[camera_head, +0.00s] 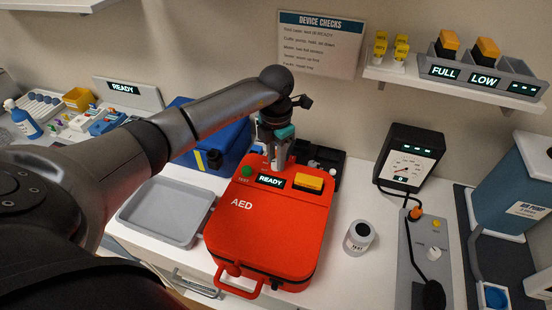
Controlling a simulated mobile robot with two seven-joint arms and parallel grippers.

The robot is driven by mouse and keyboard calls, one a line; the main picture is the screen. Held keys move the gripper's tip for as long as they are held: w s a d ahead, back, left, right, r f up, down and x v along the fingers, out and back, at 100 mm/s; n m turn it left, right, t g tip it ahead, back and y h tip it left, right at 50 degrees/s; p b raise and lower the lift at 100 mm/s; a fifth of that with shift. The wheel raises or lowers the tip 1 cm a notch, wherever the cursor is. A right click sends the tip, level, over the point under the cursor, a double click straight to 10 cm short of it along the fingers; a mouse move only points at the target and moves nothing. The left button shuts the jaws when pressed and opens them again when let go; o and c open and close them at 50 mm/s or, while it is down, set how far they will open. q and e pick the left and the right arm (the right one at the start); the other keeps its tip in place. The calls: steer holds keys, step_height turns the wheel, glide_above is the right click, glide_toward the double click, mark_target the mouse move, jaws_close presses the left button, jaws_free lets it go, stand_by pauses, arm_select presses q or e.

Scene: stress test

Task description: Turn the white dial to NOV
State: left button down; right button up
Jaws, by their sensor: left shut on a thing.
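My left gripper (278,162) points down at the back edge of the red AED case (262,228), between the green TEST button and the yellow block. It is shut on a small pale part there, which looks like the white dial. The fingers hide most of it, so its month marks and pointer cannot be read. The AED display (270,181) shows READY. My right gripper is not in view.
A grey tray (128,212) lies left of the AED. A black gauge box (409,158) is behind, under a wall shelf (440,80).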

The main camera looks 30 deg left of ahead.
arm_select(q)
steer(key=m+b, duration=0.1)
steer(key=m, duration=0.2)
steer(key=shift+b, duration=0.4)
steer(key=shift+m+b, duration=0.85)
steer(key=shift+m, duration=1.15)
steer(key=c, duration=0.6)
jaws_free()
steer(key=shift+r, duration=0.1)
step_height(320, 180, up, 12)
steer(key=shift+f, duration=0.1)
